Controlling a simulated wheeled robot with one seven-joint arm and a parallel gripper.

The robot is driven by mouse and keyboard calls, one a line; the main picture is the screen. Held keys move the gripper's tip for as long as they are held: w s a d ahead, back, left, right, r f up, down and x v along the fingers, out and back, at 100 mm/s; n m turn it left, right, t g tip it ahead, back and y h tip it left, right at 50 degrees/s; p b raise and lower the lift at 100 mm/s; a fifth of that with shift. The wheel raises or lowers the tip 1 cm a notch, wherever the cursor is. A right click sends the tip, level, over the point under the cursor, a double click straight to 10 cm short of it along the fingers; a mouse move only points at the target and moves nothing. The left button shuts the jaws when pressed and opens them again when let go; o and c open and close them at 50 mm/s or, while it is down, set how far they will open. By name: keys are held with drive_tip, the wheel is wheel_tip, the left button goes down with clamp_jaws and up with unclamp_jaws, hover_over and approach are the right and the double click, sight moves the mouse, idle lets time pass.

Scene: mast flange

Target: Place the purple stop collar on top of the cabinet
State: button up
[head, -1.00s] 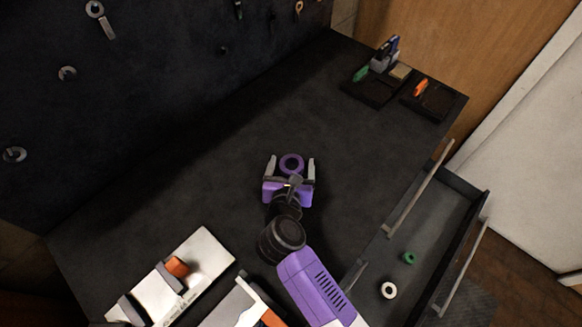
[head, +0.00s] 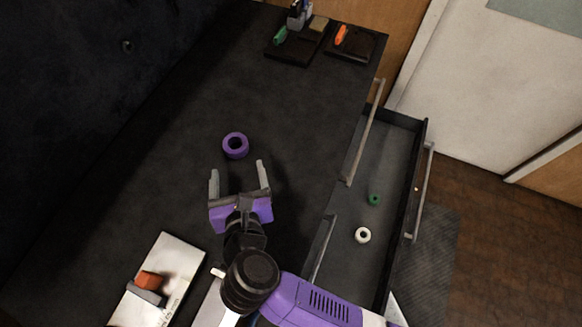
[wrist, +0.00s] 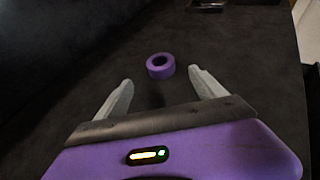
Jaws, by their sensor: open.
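The purple stop collar (head: 235,145) is a thick ring lying flat on the dark top of the cabinet (head: 200,95). It also shows in the wrist view (wrist: 160,66), beyond the fingertips and roughly centred between them. My gripper (head: 239,173) is open and empty, with its two grey fingers pointing at the collar. The collar lies clear of the fingers, with a small gap. In the wrist view my gripper (wrist: 162,82) has nothing between its fingers.
An open drawer (head: 345,225) on the right holds a white ring (head: 363,235) and a green ring (head: 374,200). Dark trays (head: 290,50) with small items stand at the far end. A white board (head: 170,275) with an orange part lies front left. The surface around the collar is clear.

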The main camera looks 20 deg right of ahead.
drive_tip(key=s+d+r+n+t+h, duration=0.25)
drive_tip(key=s+d+r+n, duration=0.3)
drive_tip(key=d, duration=0.35)
drive_tip(key=s+d+r+n+t+h, duration=0.1)
drive_tip(key=s+d+r+n+t, duration=0.3)
drive_tip(key=d+n, duration=0.45)
drive_tip(key=s+d+f+n+g+y, duration=0.1)
drive_tip(key=s+n+g+y, duration=0.4)
drive_tip(key=s+n, duration=1.4)
drive_tip(key=n, duration=0.4)
drive_tip(key=shift+d+f+n+y, duration=0.3)
drive_tip(key=shift+d+n+y, duration=0.05)
drive_tip(key=shift+n, duration=0.05)
